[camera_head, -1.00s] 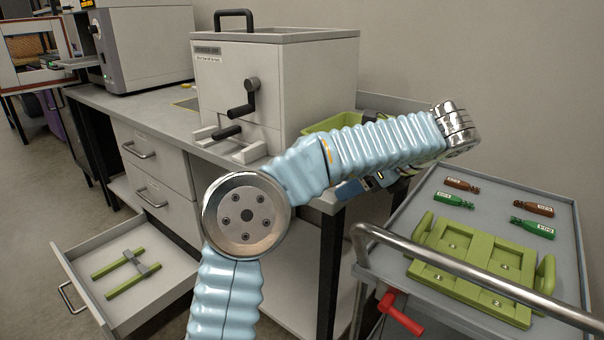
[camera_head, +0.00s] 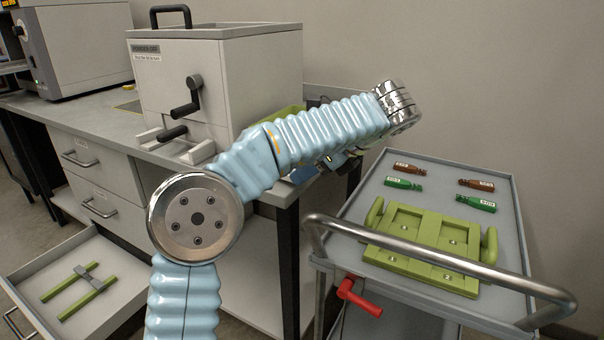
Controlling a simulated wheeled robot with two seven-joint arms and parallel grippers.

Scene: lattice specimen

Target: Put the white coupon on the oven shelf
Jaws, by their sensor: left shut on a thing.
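My left arm rises from the bottom and bends right across the view. My left gripper (camera_head: 335,160) shows only in small part below and behind the forearm, near the bench's right end. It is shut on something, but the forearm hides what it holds. I cannot make out the white coupon. A grey cabinet with a control panel (camera_head: 95,45), probably the oven, stands on the bench at the upper left. Its shelf is not in view. My right gripper is not in view.
A pale box with a black crank (camera_head: 235,75) stands on the bench (camera_head: 70,112). An open drawer (camera_head: 115,290) holds a green tool (camera_head: 78,290). The cart (camera_head: 345,205) at right carries a green fixture (camera_head: 420,245) and several small bottles (camera_head: 475,203). A green bin is partly hidden behind my forearm.

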